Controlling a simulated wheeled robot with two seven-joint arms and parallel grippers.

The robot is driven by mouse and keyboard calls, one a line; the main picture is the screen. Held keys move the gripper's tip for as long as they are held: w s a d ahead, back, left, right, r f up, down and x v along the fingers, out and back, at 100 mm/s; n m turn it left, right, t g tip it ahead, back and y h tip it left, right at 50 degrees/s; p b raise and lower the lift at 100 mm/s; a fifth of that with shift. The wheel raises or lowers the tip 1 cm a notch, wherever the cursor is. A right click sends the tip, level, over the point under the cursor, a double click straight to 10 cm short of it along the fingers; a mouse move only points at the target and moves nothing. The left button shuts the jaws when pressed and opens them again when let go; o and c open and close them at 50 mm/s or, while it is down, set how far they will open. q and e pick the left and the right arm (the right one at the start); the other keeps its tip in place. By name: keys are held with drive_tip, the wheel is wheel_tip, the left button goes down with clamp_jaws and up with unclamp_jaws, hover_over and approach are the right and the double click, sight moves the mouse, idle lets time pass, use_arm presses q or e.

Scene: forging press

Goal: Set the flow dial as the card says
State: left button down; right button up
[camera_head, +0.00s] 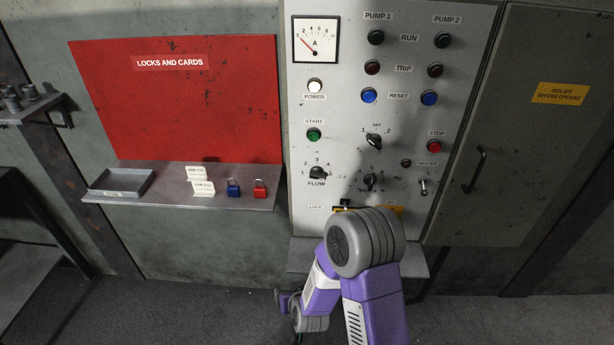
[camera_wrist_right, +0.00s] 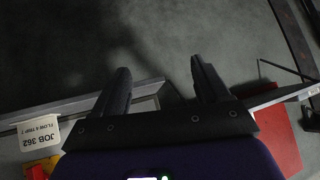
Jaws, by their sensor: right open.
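The flow dial (camera_head: 318,173) is a small black knob low on the left of the grey panel, with numbers around it. Its exact setting is too small to tell. A white card (camera_wrist_right: 40,136) shows at the lower left of the right wrist view; it reads "JOB 362" and a smaller line that looks like "FLOW 4 TRIP" and an unclear figure. My right gripper (camera_wrist_right: 160,68) is open and empty, with bare floor between its fingers. In the head view my right arm covers the panel's lower edge. My left gripper is not in view.
A shelf (camera_head: 145,195) under the red board (camera_head: 190,105) holds a grey tray (camera_head: 120,183), two white cards, a blue padlock (camera_head: 233,188) and a red padlock (camera_head: 260,189). Other knobs, buttons and a toggle (camera_head: 423,187) sit close to the dial. A cabinet door handle (camera_head: 474,170) sticks out at right.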

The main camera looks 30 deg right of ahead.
drive_tip(key=w+d+r+m+t+h+p, duration=0.1)
drive_tip(key=w+d+r+t+h, duration=0.15)
drive_tip(key=r, duration=0.55)
drive_tip(key=w+d+r+m+t+h, duration=0.1)
drive_tip(key=w+d+r+t+h, duration=0.15)
drive_tip(key=r, duration=0.65)
drive_tip(key=m+t+h, duration=0.1)
drive_tip(key=m+h, duration=0.2)
approach(318, 177)
drive_tip(key=w, duration=0.1)
drive_tip(key=shift+h, duration=0.3)
drive_tip(key=x, duration=0.7)
drive_tip(key=shift+w+d+f, duration=0.15)
drive_tip(key=shift+w+d, duration=0.1)
drive_tip(key=shift+d, duration=0.05)
drive_tip(key=c, duration=1.1)
drive_tip(key=shift+o, duration=0.2)
